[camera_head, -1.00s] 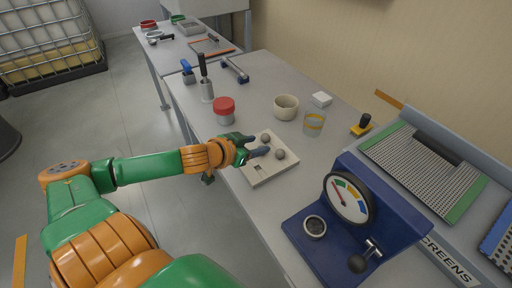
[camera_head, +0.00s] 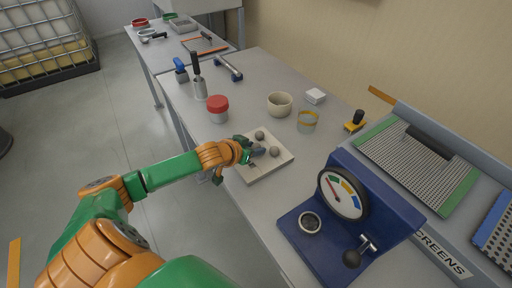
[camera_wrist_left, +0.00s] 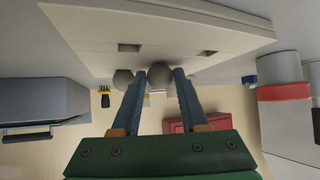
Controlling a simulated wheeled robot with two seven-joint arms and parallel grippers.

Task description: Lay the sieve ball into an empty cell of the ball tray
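The pale ball tray (camera_head: 262,172) lies on the table near its front edge. Two grey balls sit in its far cells, one at the back (camera_head: 259,135) and one at the right (camera_head: 275,152). My left gripper (camera_head: 260,152) reaches in over the tray from the left. In the left wrist view, the sieve ball (camera_wrist_left: 160,75) sits between its fingertips and appears to touch both. Another ball (camera_wrist_left: 122,78) shows beyond the left finger. Two square empty cells (camera_wrist_left: 129,47) (camera_wrist_left: 207,53) show in the tray there. The right gripper is out of view.
A blue gauge stand (camera_head: 345,225) is close on the right.

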